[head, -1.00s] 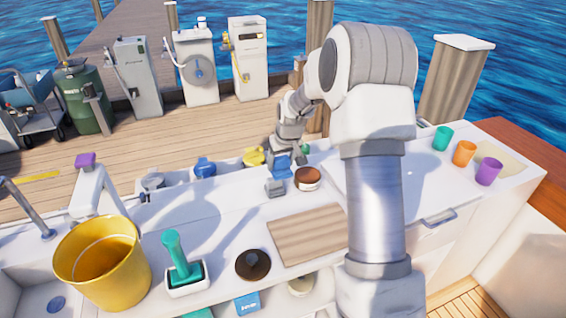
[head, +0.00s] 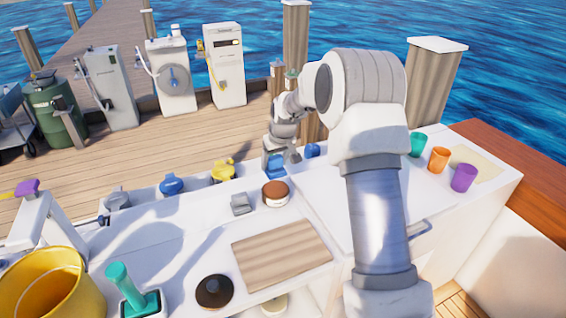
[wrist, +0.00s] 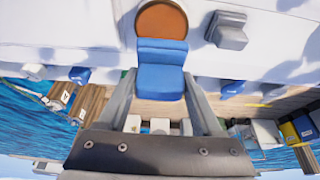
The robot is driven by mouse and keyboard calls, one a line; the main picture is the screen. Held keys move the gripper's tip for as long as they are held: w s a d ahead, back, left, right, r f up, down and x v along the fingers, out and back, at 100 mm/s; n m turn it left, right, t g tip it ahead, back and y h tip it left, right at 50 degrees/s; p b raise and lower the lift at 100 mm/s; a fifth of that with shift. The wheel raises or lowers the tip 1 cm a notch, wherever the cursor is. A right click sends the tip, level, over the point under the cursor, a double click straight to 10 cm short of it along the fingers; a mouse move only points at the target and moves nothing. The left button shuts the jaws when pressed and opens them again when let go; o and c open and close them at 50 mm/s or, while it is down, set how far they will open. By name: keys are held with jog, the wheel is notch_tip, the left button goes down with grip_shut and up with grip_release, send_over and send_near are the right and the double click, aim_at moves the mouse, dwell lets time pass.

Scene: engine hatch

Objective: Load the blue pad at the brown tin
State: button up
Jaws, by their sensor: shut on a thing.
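The blue pad (wrist: 160,76) is held between the two fingers of my gripper (wrist: 160,92), which are shut on its sides in the wrist view. In the head view the blue pad (head: 275,166) is low beneath my gripper (head: 277,160), partly hidden by it. The brown tin (head: 275,193), round with a brown top and white side, stands on the white counter just in front of the pad. In the wrist view the brown tin (wrist: 161,24) lies directly beyond the pad's far edge. I cannot tell whether pad and tin touch.
A small grey block (head: 240,204) sits left of the tin. A wooden board (head: 281,254) and a dark round lid (head: 214,291) lie nearer. Blue (head: 171,184) and yellow (head: 223,169) fittings line the back edge. Several cups, including an orange one (head: 439,159), stand right.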

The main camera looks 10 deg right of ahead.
jog(key=shift+w+d+f, duration=0.1)
jog(key=shift+f+b, duration=1.8)
jog(key=shift+f, duration=1.1)
jog(key=shift+f+b, duration=0.4)
jog(key=shift+f, duration=0.2)
jog(key=shift+r+p, duration=2.1)
jog(key=shift+r, duration=1.5)
